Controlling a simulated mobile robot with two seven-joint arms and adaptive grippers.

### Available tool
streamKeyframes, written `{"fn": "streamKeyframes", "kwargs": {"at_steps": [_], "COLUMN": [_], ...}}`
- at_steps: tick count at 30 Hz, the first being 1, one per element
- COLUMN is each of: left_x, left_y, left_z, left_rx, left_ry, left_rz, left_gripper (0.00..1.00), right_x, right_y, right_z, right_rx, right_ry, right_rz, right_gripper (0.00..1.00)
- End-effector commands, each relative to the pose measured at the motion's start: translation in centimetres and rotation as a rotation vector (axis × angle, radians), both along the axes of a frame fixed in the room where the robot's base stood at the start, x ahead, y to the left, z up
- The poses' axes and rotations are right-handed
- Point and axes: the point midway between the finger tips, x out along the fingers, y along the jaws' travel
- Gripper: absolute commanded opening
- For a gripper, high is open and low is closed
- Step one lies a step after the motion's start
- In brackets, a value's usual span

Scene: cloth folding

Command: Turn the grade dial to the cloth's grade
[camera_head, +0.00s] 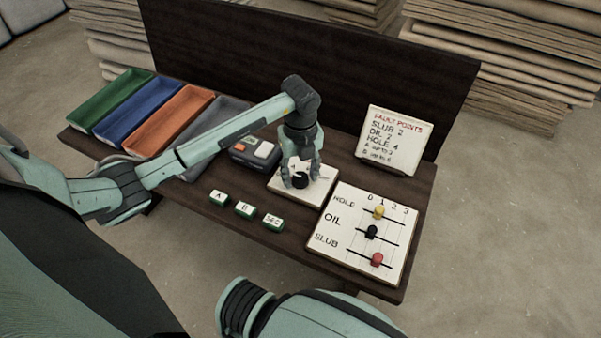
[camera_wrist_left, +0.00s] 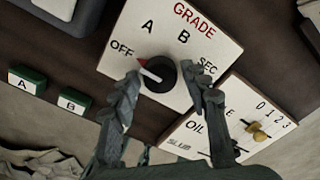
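The grade dial is a round black knob (camera_head: 300,180) on a white plate on the bench. In the left wrist view, the knob (camera_wrist_left: 160,74) has a red-and-white pointer aimed at OFF. The plate (camera_wrist_left: 205,45) is marked GRADE, with OFF, A, B and SEC around the knob. My left gripper (camera_head: 300,183) is above the plate. In the left wrist view, its fingers (camera_wrist_left: 167,76) are open, one on each side of the knob. I cannot tell whether they touch it. My right gripper is out of view.
A slider board (camera_head: 340,232) with yellow, black and red knobs lies right of the dial. A FAULT POINTS card (camera_head: 393,140) stands behind. Green buttons A (camera_head: 219,198), B (camera_head: 245,209) and SEC (camera_head: 273,222) sit in front. Coloured trays (camera_head: 152,108) are at left.

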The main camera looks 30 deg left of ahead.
Motion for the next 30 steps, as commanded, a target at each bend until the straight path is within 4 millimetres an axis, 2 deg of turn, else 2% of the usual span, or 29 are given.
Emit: {"fn": "streamKeyframes", "kwargs": {"at_steps": [1, 6, 9, 20, 30], "left_x": [0.0, 0.0, 0.0, 0.1, 0.1], "left_y": [0.0, 0.0, 0.0, 0.1, 0.2], "left_z": [0.0, 0.0, 0.0, 0.1, 0.0], "left_rx": [0.000, 0.000, 0.000, 0.003, 0.004], "left_ry": [0.000, 0.000, 0.000, -0.001, -0.001], "left_rz": [0.000, 0.000, 0.000, -0.073, -0.336], "left_gripper": [0.36, 0.15, 0.06, 0.06, 0.06], "right_x": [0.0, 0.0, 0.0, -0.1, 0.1], "right_y": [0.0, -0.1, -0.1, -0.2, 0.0], "right_z": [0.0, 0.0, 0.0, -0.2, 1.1], "right_rx": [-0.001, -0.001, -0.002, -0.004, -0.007], "right_ry": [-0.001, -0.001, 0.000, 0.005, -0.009], "right_rz": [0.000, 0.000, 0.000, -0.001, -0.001], "right_gripper": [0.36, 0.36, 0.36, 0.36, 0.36]}}
